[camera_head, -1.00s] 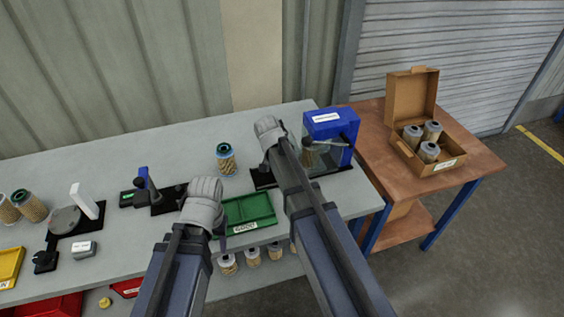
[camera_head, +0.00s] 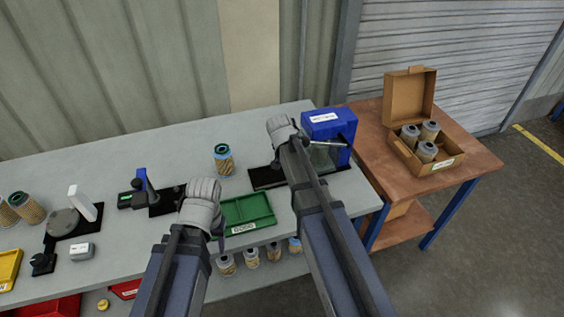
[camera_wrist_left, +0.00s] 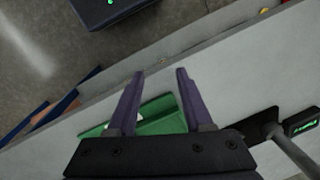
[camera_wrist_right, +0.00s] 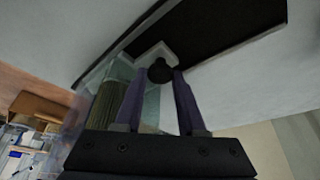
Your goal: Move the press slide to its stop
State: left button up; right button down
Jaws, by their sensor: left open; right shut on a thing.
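The press (camera_head: 328,126) is a blue housing at the right end of the grey bench, on a black base (camera_head: 264,178) extending left. In the right wrist view my right gripper (camera_wrist_right: 160,74) is shut on the black knob (camera_wrist_right: 159,69) of the press slide. A clear guard (camera_wrist_right: 119,72) and a ribbed cartridge (camera_wrist_right: 103,108) show beside its fingers. In the head view my right arm hides the knob and most of the slide. My left gripper (camera_wrist_left: 160,76) is open and empty above the green tray (camera_wrist_left: 160,110).
A cartridge with a teal top (camera_head: 223,160) stands behind the green tray. A black fixture with a blue post (camera_head: 142,180) is left of it. The wooden table (camera_head: 466,151) at right holds an open carton (camera_head: 408,98) of cartridges. The bench behind is clear.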

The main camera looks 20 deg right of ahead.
jog(key=shift+d, duration=0.2)
jog(key=c, duration=0.5)
grip_release()
jog(key=shift+d, duration=0.1)
jog(key=p+v, duration=0.7)
jog(key=v, duration=0.1)
jog(key=shift+f, duration=0.1)
